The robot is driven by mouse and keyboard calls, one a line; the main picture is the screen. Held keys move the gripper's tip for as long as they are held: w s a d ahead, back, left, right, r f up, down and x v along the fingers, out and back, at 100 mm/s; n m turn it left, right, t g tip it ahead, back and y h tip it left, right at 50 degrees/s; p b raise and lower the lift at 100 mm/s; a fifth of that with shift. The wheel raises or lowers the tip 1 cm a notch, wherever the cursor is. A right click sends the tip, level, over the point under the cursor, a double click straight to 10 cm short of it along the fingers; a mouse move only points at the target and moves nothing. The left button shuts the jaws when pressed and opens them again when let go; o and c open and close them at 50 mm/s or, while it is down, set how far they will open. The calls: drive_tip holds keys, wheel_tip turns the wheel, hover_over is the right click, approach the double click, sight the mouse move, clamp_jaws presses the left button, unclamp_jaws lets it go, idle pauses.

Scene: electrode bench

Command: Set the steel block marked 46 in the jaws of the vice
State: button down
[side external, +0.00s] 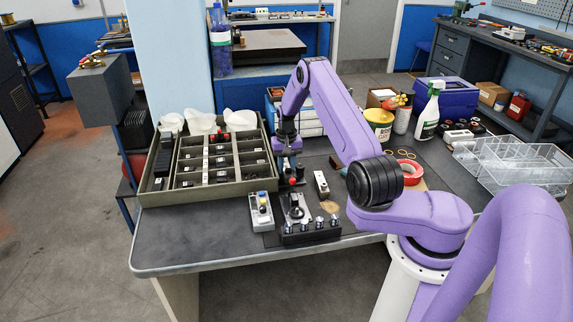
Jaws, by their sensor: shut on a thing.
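My gripper (291,168) points down over the bench, just right of the divided tray. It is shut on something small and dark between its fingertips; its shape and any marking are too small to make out. No number 46 can be read on any block. A small steel-coloured block (321,184) stands on the dark mat to the right of my gripper. A small dark fixture (297,208) sits in front of my gripper; it may be the vice, but its jaws cannot be made out. A red knob shows just below my gripper.
The divided tray (144,199) holds several small blocks, with white pouches behind. A grey box with coloured buttons (262,211) and a black block with several shiny knobs (311,232) stand near the front edge. Red tape (411,172), a spray bottle (429,112) and clear bins (515,160) are at right.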

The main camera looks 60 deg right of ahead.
drive_tip(key=shift+f, duration=0.35)
drive_tip(key=c, duration=0.7)
unclamp_jaws()
drive_tip(key=shift+c, duration=0.2)
drive_tip(key=shift+f, duration=0.1)
wheel_tip(320, 180, up, 18)
drive_tip(key=shift+f, duration=0.2)
wheel_tip(320, 180, up, 5)
idle(0.4)
